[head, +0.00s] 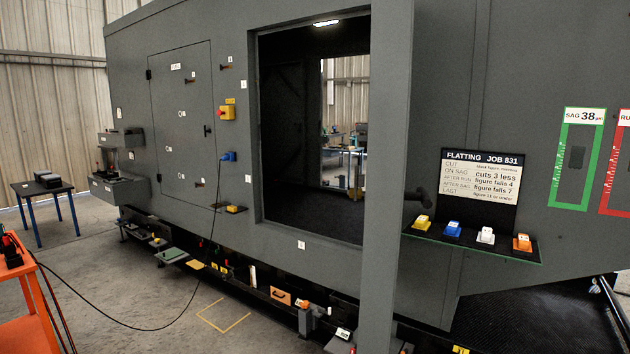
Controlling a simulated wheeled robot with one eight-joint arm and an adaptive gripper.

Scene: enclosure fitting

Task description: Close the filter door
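A grey door panel (182,128) with a small white label at its top is set in the left part of the large grey enclosure (430,75). It looks flush with the wall, with a thin seam around it; whether it is latched I cannot tell. Its label is too small to read, so I cannot tell whether it is the filter door. To its right a large rectangular opening (300,150) stands open, with a dark interior and a workshop beyond. No other door leaf stands clearly ajar. My gripper is not in view.
A red and yellow switch (227,113) and blue socket (229,156) sit beside the panel. A shelf (470,243) holds several coloured blocks below a job board (482,178). Small items line the enclosure's foot. An orange cart (22,290) and trailing cable stand left; the floor between is mostly clear.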

